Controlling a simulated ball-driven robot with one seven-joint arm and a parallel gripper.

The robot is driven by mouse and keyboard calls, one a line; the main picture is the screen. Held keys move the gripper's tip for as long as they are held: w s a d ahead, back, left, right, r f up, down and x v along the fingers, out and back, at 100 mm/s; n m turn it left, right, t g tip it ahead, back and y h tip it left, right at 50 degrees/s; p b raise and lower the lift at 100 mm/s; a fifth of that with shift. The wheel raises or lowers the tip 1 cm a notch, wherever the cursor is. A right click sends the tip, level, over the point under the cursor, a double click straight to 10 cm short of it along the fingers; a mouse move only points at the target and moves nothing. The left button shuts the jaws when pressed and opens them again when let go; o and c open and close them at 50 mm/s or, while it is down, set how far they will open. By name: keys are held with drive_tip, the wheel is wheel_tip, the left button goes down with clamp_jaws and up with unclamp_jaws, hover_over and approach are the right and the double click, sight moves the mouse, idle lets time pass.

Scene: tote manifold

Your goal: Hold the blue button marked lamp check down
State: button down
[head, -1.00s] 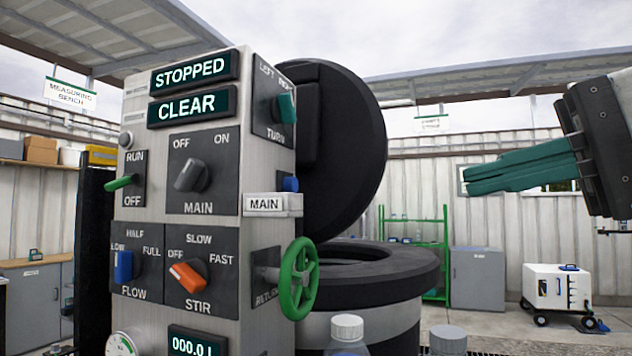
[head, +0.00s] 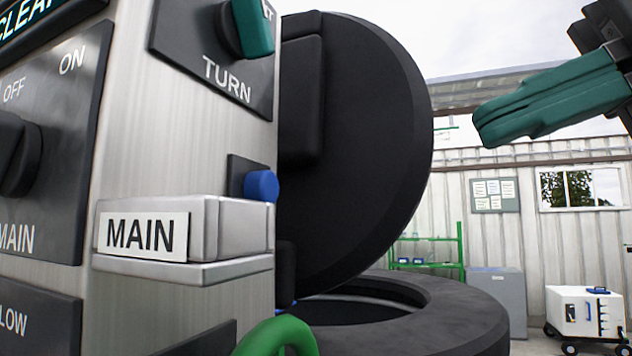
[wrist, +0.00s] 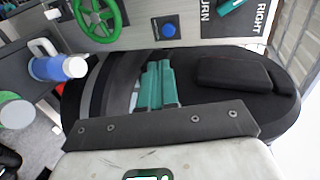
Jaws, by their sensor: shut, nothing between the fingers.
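A blue button (head: 261,186) sits on a dark plate on the right side face of the panel, below the TURN knob and just above the MAIN block. It also shows in the wrist view (wrist: 168,31), on its square dark plate. No lamp check wording is readable beside it. My gripper (head: 482,128) has green fingers pressed together, with nothing between them. It hangs in the air to the right of the button, well apart from it. In the wrist view the fingers (wrist: 160,66) point up toward the panel face, with the button beyond their tips.
The grey MAIN block (head: 238,228) juts out just below the button. A green handwheel (head: 280,338) is lower down. The TURN knob (head: 252,28) is above. A round black lid (head: 365,130) stands open behind the panel. A blue-and-white bottle (wrist: 58,67) shows in the wrist view.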

sight(270, 183)
idle(0.3)
drive_tip(key=x, duration=0.4)
drive_tip(key=p+x, duration=0.1)
drive_tip(key=x, duration=0.3)
drive_tip(key=r+p+x, duration=0.1)
drive_tip(key=x, duration=0.3)
drive_tip(key=shift+w+a+f, duration=0.1)
drive_tip(key=shift+a+f, duration=0.1)
drive_tip(key=shift+a, duration=0.3)
drive_tip(key=shift+w+a, duration=0.25)
drive_tip(key=shift+a, duration=0.25)
drive_tip(key=shift+w+a+p, duration=0.3)
drive_tip(key=shift+a+p, duration=0.3)
drive_tip(key=shift+a, duration=0.25)
drive_tip(key=shift+d, duration=0.1)
drive_tip(key=shift+a+f, duration=0.1)
drive_tip(key=shift+a, duration=0.25)
